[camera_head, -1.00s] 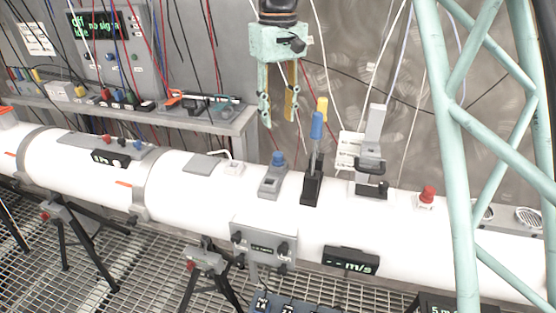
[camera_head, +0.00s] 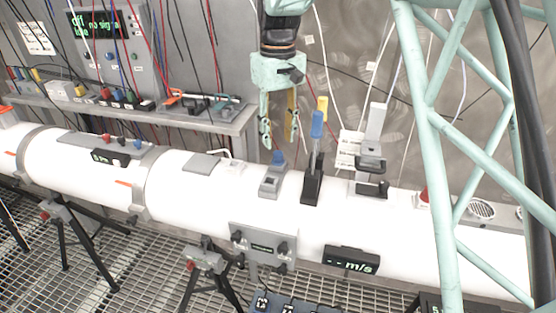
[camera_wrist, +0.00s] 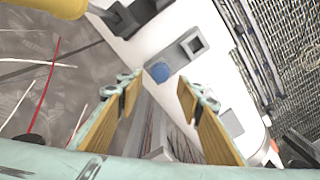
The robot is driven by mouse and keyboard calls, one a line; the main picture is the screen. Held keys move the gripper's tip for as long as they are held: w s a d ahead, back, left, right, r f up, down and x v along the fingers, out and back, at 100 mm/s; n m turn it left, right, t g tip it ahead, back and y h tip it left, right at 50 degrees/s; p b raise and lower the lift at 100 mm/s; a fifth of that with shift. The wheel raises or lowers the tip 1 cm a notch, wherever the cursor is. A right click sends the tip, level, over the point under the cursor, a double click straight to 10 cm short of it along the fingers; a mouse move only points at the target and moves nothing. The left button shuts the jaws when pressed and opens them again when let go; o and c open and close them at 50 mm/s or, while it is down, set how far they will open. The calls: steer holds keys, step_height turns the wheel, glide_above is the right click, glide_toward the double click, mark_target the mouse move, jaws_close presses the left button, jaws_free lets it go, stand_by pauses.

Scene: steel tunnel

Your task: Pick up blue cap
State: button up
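The blue cap (camera_head: 278,157) sits upright on the far end of a small grey block (camera_head: 272,181) on top of the white pipe. My gripper (camera_head: 279,138) is open and empty, pointing down just above the cap, one finger to each side in the picture. In the wrist view the cap (camera_wrist: 160,72) is a blue disc near the middle, just beyond the gap between the fingertips (camera_wrist: 160,86). It does not appear to touch either finger. The grey block (camera_wrist: 180,52) there shows a dark square socket at its other end.
A grey clamp-like fixture (camera_head: 371,165) stands farther right. A grey shelf (camera_head: 240,123) with tools is behind left.

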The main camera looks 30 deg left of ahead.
mark_target(278, 152)
steer(key=shift+f, duration=0.6)
steer(key=shift+f, duration=0.15)
steer(key=shift+f, duration=2.45)
steer(key=c, duration=0.9)
